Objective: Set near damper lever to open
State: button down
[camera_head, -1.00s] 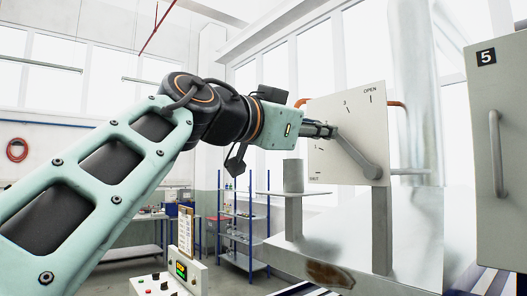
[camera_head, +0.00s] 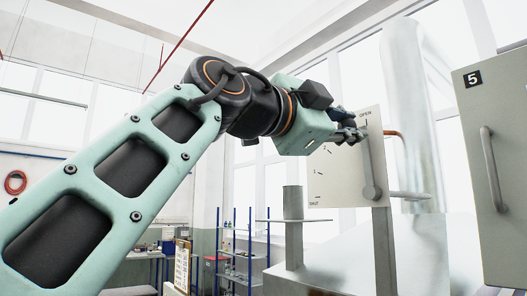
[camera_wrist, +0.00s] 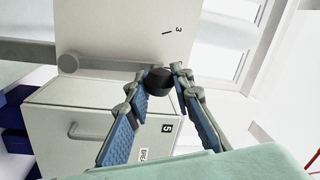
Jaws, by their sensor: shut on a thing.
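The damper lever (camera_head: 368,165) is a grey bar on a pale plate (camera_head: 340,170) with marks from SHUT at lower left to OPEN at the top. The bar stands nearly upright from its round pivot at lower right, its upper end close to the OPEN mark. My gripper (camera_head: 352,133) is at the lever's upper end. In the wrist view, my gripper (camera_wrist: 160,78) is shut on the lever's black knob (camera_wrist: 159,83), one finger on each side. The grey lever bar (camera_wrist: 105,64) runs left from there to the pivot. The knob is hidden in the head view.
A grey cabinet (camera_head: 497,190) marked 5, with a vertical handle, stands close to the right; it also shows in the wrist view (camera_wrist: 95,115). A large pale duct (camera_head: 412,110) rises behind the plate. A blue-posted shelf (camera_head: 236,255) stands farther back.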

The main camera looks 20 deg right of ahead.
jog(key=shift+s+d+m, duration=0.1)
jog(key=shift+s+m, duration=0.05)
jog(key=shift+m, duration=0.15)
jog(key=c, duration=1.7)
grip_release()
jog(key=shift+s, duration=0.1)
jog(key=v, duration=1.2)
